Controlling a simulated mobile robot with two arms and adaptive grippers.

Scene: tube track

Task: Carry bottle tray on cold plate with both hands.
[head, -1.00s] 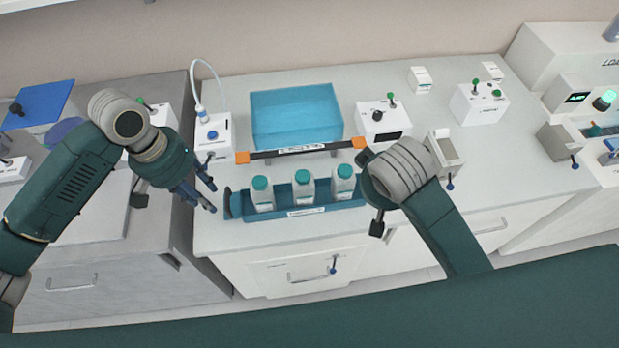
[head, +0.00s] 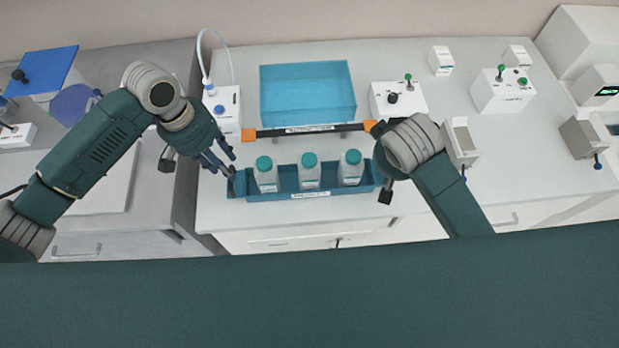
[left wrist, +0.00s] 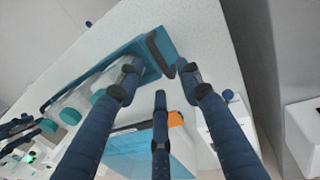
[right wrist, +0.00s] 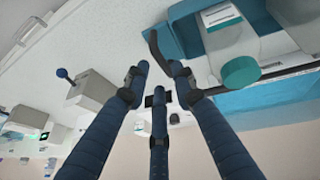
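The blue bottle tray (head: 283,191) stands near the counter's front edge and holds three white bottles with teal caps (head: 309,160). My left gripper (head: 229,166) is at the tray's left end. In the left wrist view its fingers are spread, with the dark end handle (left wrist: 158,52) just beyond the tips. My right gripper (head: 385,193) is at the tray's right end, partly hidden by its own wrist. In the right wrist view its fingers are spread near the other dark handle (right wrist: 157,48). I cannot tell whether either gripper touches a handle. I cannot identify the cold plate for certain.
Behind the tray lies a black bar with orange ends (head: 305,130), and behind it a translucent blue bin (head: 308,92). White devices stand at the back left (head: 227,108) and right (head: 398,100).

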